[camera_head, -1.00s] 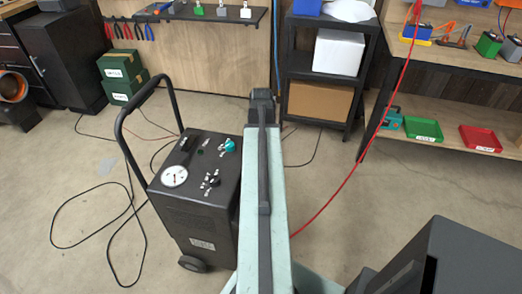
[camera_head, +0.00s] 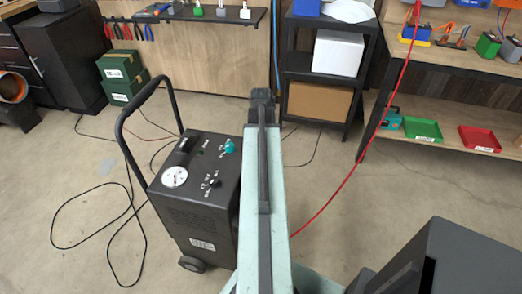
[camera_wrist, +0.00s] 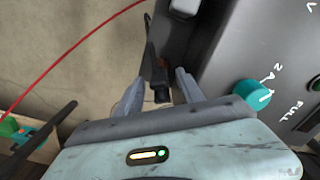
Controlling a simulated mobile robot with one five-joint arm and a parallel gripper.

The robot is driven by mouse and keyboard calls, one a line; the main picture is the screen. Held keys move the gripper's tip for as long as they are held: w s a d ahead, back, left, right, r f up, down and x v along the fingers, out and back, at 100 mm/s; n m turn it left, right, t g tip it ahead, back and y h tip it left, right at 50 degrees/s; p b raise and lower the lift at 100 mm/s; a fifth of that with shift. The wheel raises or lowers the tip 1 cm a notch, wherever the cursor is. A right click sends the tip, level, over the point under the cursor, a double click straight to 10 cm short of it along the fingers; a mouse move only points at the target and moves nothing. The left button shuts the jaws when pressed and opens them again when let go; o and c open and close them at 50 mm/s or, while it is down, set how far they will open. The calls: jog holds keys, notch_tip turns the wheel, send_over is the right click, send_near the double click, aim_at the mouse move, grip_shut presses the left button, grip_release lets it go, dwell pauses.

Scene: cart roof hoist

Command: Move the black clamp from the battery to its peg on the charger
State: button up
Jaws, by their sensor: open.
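The charger (camera_head: 205,218) is a dark grey wheeled box with a handle, a round gauge and a teal knob, left of my arm in the head view. In the wrist view its top (camera_wrist: 270,60) is at the right, with a dark block (camera_wrist: 174,38) on its side. A black clamp (camera_wrist: 161,94) with a copper-coloured part stands between the two fingers of my gripper (camera_wrist: 158,88). The fingers are apart, with gaps beside the clamp. I cannot tell whether it rests on a peg. In the head view my arm hides clamp and fingers. Which item is the battery is unclear.
A red cable (camera_head: 358,165) runs down to the floor right of my arm. A workbench (camera_head: 455,75) stands at the right, with a green tray (camera_head: 423,130) and a red tray (camera_head: 480,139) below. A black shelf (camera_head: 332,65) stands behind. Black cable loops lie on the floor at left.

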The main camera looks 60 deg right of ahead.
notch_tip(320, 180, up, 7)
jog(key=p, duration=0.5)
jog(key=shift+f+p, duration=0.2)
jog(key=shift+p, duration=0.1)
jog(key=shift+f, duration=0.1)
jog(key=shift+s+f, duration=0.1)
